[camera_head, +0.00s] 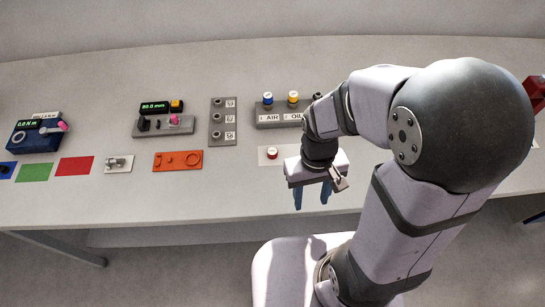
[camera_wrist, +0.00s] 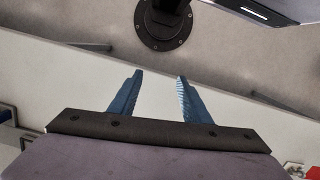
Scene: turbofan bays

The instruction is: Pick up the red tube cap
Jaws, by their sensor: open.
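The red tube cap (camera_head: 272,154) is small and round and sits on a white rectangular pad (camera_head: 268,161) on the table, in the head view. My gripper (camera_head: 312,205) hangs to the right of the cap and nearer the table's front edge. Its two blue fingers point down, apart, with nothing between them. In the wrist view my gripper (camera_wrist: 157,85) also shows spread and empty. There the cap cannot be made out; a small red and white patch (camera_wrist: 293,167) lies at the lower right corner, too cut off to identify.
A grey block marked AIR and OIL (camera_head: 281,115) with blue and yellow caps stands behind the pad. A grey three-socket plate (camera_head: 223,122), an orange tray (camera_head: 177,161) and a digital gauge unit (camera_head: 163,122) stand left. Red (camera_head: 74,166) and green (camera_head: 34,172) mats lie far left.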

